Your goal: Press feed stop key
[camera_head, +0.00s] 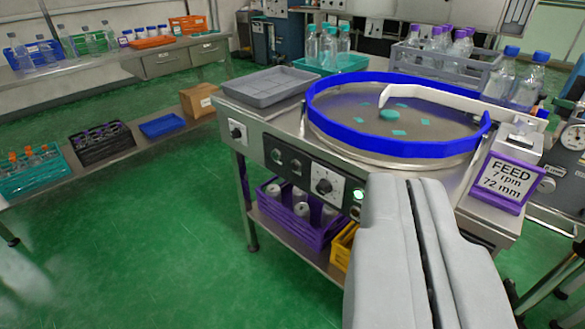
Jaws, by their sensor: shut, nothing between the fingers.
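The feed machine's steel front (290,165) faces me, with a rotary knob (323,186) on a white plate and dark round controls to its left. A green lit key (358,195) sits right of the knob, just left of my gripper's fingers. A darker round key (355,212) shows right below it; I cannot tell which key is the feed stop key, and the fingers may hide other keys. My gripper (408,181) is shut and empty, its grey fingers pointing up the picture at the machine's front edge.
A blue-rimmed turntable (395,149) with a white guide arm lies on the machine top, with a grey tray (270,86) to its left. Below is a purple crate (300,226) and a yellow crate (343,247). Green floor (150,240) lies open at left.

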